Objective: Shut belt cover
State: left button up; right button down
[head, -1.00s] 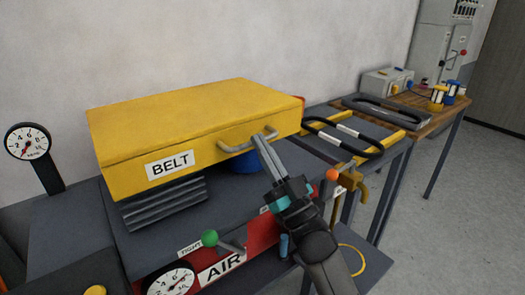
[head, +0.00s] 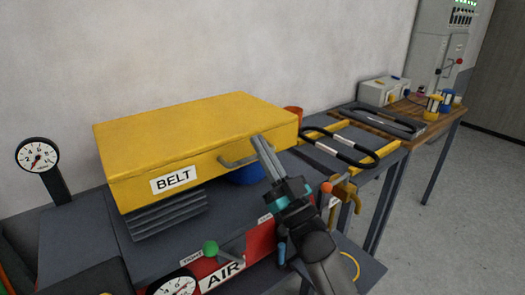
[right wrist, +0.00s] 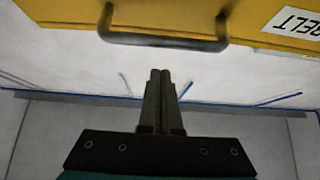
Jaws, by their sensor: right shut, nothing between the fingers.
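The yellow belt cover (head: 190,135), labelled BELT, sits over the bench with its front edge above a grey ribbed block and a blue round part (head: 246,174). A gap shows under its front right side. Its grey bar handle (head: 236,161) is on the front face. My right gripper (head: 257,140) is shut and empty, its tips overlapping the cover's front near the handle's right end. In the right wrist view, the fingertips (right wrist: 160,73) point at the cover (right wrist: 215,12), apart in the picture from the handle (right wrist: 165,41). My left gripper is out of view.
A pressure gauge (head: 37,155) stands at the left. A red AIR panel (head: 222,274) with a green-knobbed lever (head: 210,248) is at the front. A red cup (head: 293,112) stands behind the cover. Black belt loops (head: 339,146) lie on the bench to the right.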

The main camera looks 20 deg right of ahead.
jog(key=s+r+v, duration=0.1)
jog(key=v, duration=0.9)
notch_tip(320, 180, down, 33)
jog(key=s+d+m+g+h, duration=0.2)
jog(key=m+g+h, duration=0.2)
jog(key=g+h, duration=0.45)
jog(key=s+f+n+g, duration=0.1)
jog(key=s+f+g, duration=0.6)
jog(key=s+f, duration=0.65)
jog(key=s+d+f+g, duration=0.1)
jog(key=s+f+g, duration=0.2)
jog(key=s+f, duration=0.3)
jog(key=s+d+f+n+g, duration=0.1)
jog(key=s+f+g, duration=0.2)
jog(key=s, duration=0.9)
notch_tip(320, 180, down, 3)
jog(key=shift+s+r+h, duration=0.1)
jog(key=shift+s+h, duration=0.1)
jog(key=shift+h, duration=0.15)
jog(key=shift+d+g, duration=0.15)
jog(key=shift+g, duration=0.1)
